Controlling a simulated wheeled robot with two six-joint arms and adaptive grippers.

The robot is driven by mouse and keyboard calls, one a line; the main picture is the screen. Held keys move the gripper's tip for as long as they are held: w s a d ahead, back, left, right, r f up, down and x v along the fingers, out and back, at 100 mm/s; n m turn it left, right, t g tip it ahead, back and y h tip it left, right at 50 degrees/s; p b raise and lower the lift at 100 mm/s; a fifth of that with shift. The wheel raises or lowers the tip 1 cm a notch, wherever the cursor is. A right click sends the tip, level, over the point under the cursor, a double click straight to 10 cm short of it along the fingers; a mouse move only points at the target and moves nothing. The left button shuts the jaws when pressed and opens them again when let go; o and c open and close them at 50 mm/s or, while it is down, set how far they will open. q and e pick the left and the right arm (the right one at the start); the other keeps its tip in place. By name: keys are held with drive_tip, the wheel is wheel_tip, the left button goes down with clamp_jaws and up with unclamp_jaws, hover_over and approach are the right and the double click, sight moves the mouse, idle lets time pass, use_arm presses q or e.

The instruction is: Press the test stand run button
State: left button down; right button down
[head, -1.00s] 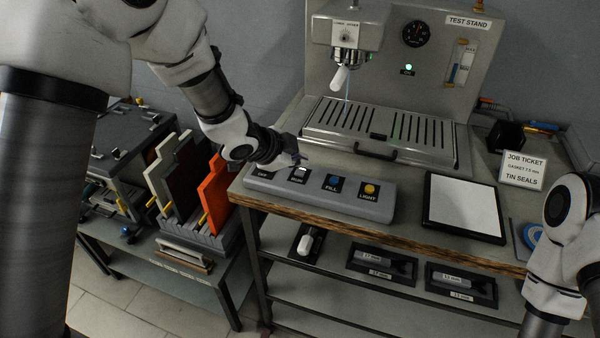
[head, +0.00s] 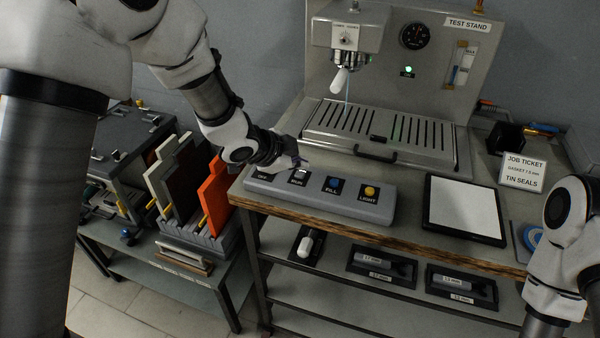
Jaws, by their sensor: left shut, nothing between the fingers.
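The grey button panel (head: 388,207) lies along the front left of the bench. Its buttons are labelled OFF, RUN, FILL and LIGHT. The pale RUN button (head: 300,172) is second from the left, between OFF (head: 265,170) and the blue FILL button (head: 335,183). The yellow LIGHT button (head: 370,191) is at the right end. My left gripper (head: 299,163) is shut and empty, with its tips at the RUN button's far side. I cannot tell whether they touch it. The test stand (head: 440,60) stands behind, with a small green light (head: 408,71). My right gripper is outside the view.
A slotted drip tray (head: 375,130) with a front handle lies behind the panel. A dark-framed white pad (head: 463,208) and a job ticket card (head: 523,171) are to the right. A rack holding an orange plate (head: 215,195) stands left of the bench.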

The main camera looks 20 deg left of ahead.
sight(299, 175)
use_arm(q)
drive_tip(key=shift+f, duration=0.45)
drive_tip(key=shift+f+b, duration=0.45)
drive_tip(key=shift+b, duration=0.2)
idle(0.3)
drive_tip(key=shift+r, duration=0.1)
drive_tip(key=shift+r+p, duration=0.85)
drive_tip(key=shift+p, duration=0.15)
wheel_tip(299, 175, up, 5)
drive_tip(key=p, duration=0.5)
